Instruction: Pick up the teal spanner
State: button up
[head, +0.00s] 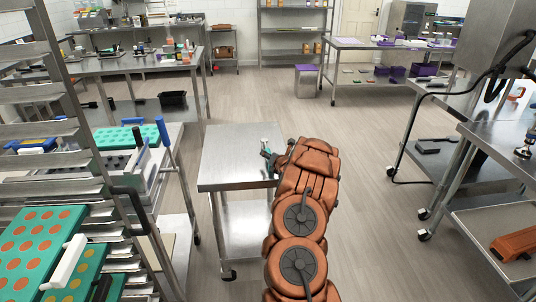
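A steel cart (228,150) with a lower shelf stands in the middle of the floor. My arm reaches forward over its right side. My gripper (267,156) is dark and small, at the cart top's right part, mostly hidden behind my arm. A small teal piece, which looks like the teal spanner (265,143), shows right at the gripper's fingers. Most of it is hidden or too small to make out. I cannot tell whether the fingers are closed on it or whether it rests on the cart top.
A tall rack (62,120) with teal gummy trays (38,243) stands close on the left. A steel table (130,63) with tools is behind it. Benches with a hanging black cable (395,140) stand on the right. The floor (365,215) between cart and right benches is clear.

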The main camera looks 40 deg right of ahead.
jog(key=shift+w+f, duration=0.1)
jog(key=shift+w, duration=0.2)
jog(key=shift+c, duration=0.3)
grip_shut()
